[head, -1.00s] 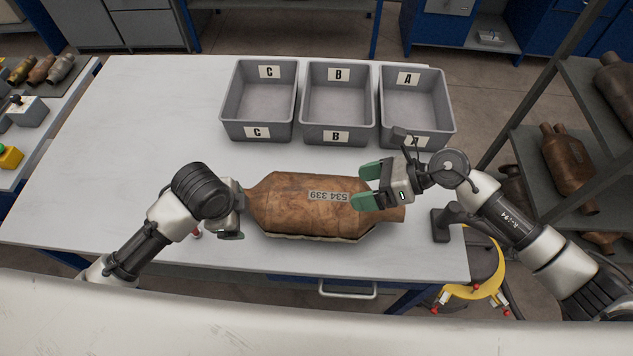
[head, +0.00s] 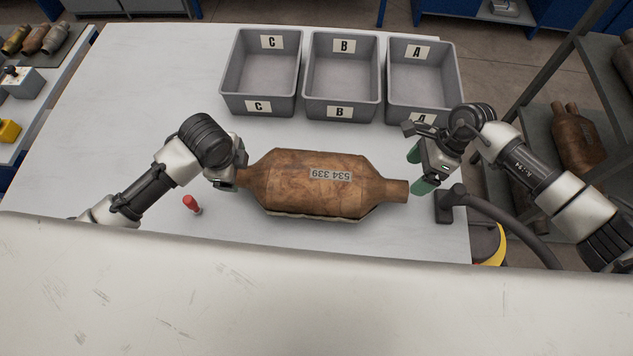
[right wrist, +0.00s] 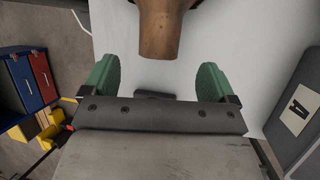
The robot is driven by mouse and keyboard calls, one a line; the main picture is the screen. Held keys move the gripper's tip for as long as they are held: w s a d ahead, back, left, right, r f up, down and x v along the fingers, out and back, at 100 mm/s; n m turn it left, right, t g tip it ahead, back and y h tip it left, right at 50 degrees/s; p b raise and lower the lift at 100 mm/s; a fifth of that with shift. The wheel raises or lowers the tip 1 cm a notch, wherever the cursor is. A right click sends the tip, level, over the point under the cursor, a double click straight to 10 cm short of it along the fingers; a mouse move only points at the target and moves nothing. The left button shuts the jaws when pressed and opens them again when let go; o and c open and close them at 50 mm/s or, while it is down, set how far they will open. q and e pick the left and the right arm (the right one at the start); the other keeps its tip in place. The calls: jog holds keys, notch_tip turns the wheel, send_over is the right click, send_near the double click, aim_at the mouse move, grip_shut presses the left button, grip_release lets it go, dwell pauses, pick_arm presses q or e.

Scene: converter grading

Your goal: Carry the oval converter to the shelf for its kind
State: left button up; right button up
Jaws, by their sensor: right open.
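The oval converter (head: 300,190), brown and rust-stained with a label reading 534 339, lies lengthwise on the white table in the head view. My left gripper (head: 238,176) is at its left end. Its fingers and the left pipe are mostly hidden, so I cannot tell whether it is shut on the pipe. My right gripper (head: 418,170) is open and empty, just off the right pipe end. In the right wrist view, the converter's pipe (right wrist: 160,32) points in between the open green fingers (right wrist: 158,82), without touching them. A dark shelf rack (head: 545,85) stands at right with a similar converter (head: 578,140).
Grey bins C (head: 286,105), B (head: 315,112) and A (head: 400,112) stand behind the converter. A small red-topped object (head: 192,204) lies near my left arm. A dark stand (head: 444,208) is at the table's right edge. The table's left side is clear.

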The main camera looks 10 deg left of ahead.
aim_at(239, 171)
pick_arm(q)
jog(key=x, duration=0.8)
pick_arm(e)
jog(key=x, duration=0.8)
pick_arm(q)
jog(key=shift+r, duration=0.1)
grip_shut()
pick_arm(e)
grip_shut()
pick_arm(q)
jog(key=shift+w+r, duration=0.2)
pick_arm(e)
jog(key=shift+w+r, duration=0.2)
jog(key=shift+r, duration=0.05)
